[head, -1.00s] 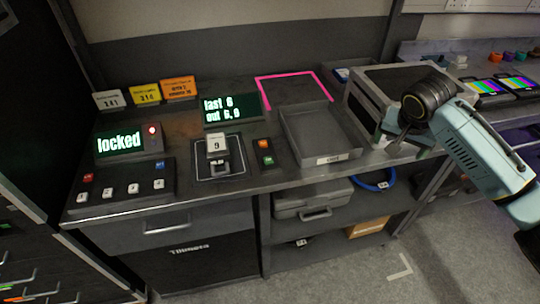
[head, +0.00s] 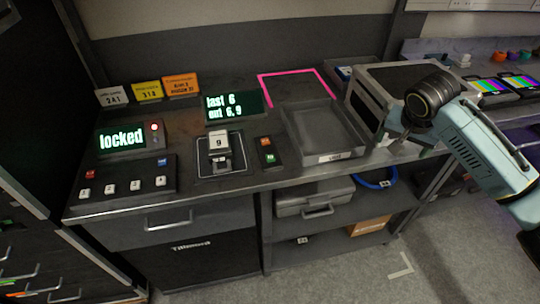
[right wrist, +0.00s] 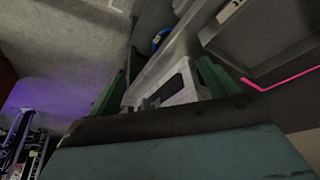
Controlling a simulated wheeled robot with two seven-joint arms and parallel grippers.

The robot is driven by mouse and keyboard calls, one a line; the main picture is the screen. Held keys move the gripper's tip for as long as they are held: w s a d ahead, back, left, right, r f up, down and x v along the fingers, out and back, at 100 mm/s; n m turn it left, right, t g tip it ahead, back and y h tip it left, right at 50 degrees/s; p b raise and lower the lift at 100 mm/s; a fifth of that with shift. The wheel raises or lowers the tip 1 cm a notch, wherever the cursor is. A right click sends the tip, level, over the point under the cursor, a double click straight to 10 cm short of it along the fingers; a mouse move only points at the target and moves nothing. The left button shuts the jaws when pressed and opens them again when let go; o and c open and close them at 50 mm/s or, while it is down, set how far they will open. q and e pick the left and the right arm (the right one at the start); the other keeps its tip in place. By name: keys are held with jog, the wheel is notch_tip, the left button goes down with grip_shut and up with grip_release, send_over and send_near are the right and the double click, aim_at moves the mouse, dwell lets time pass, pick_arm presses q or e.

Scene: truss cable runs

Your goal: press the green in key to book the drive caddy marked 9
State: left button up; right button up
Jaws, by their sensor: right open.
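The drive caddy marked 9 (head: 218,143) stands upright on a dark square pad with a pale outline (head: 205,170) on the bench. Right of it is a small key block with an orange key (head: 265,142) above and a green key (head: 269,158) below. A display (head: 234,105) behind the caddy reads "last 6" and "out 6,9". My right gripper (head: 400,142) is by the metal-framed case, right of the keys and apart from them. In the right wrist view its green fingers (right wrist: 165,85) are spread with nothing held between them. My left gripper is not in view.
A "locked" display (head: 121,138) and a button panel (head: 123,185) stand at left. A pink outline (head: 291,74) marks the bench behind the tray.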

grip_shut()
dwell(0.4)
jog(key=shift+f, duration=0.1)
dwell(1.1)
